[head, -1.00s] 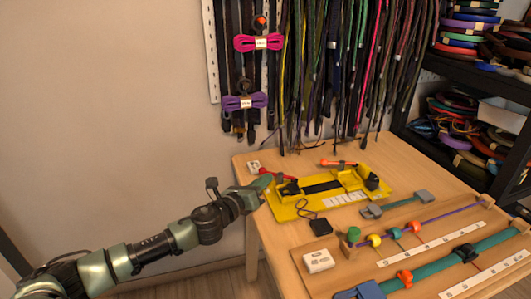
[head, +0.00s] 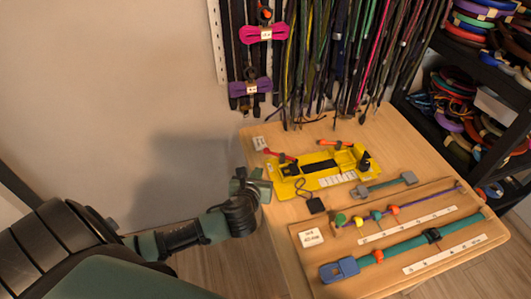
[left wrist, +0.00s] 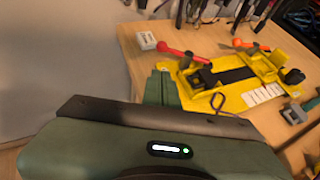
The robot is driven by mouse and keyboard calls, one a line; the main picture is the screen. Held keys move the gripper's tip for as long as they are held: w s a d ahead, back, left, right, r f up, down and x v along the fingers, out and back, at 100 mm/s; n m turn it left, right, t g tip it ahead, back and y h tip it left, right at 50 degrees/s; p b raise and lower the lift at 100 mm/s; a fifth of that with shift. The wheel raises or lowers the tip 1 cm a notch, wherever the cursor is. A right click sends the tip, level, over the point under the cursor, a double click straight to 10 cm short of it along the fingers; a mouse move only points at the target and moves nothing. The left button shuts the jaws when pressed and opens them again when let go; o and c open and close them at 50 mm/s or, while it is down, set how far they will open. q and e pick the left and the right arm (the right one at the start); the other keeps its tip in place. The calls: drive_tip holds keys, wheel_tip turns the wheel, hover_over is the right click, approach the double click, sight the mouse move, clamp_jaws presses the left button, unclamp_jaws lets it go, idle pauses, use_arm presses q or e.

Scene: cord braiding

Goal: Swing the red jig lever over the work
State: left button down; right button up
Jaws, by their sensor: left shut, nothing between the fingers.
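The yellow jig (head: 328,180) lies near the table's back left, with a dark strip (head: 316,167) across it. The red jig lever (head: 279,155) sticks out from its left end toward the back left; it also shows in the left wrist view (left wrist: 174,51). The lever points away from the dark strip, not across it. My left gripper (head: 262,182) is at the table's left edge, in front of the lever and apart from it. It is shut and empty. In the left wrist view its fingers (left wrist: 161,88) point toward the jig's left end. My right gripper is not in view.
An orange-handled tool (head: 335,143) lies behind the jig. A small white box (head: 259,142) stands at the back left corner. A black tag (head: 315,205) and a wooden board (head: 350,275) with cords lie in front. Cords (head: 330,60) hang behind.

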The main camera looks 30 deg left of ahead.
use_arm(q)
approach(266, 153)
drive_tip(key=x, duration=0.5)
drive_tip(key=shift+f, duration=0.3)
drive_tip(key=shift+w+a+f, duration=0.1)
drive_tip(key=shift+w+a, duration=0.05)
drive_tip(key=shift+w, duration=0.2)
drive_tip(key=shift+w+a+f, duration=0.1)
drive_tip(key=shift+w+a, duration=0.1)
drive_tip(key=shift+w, duration=0.2)
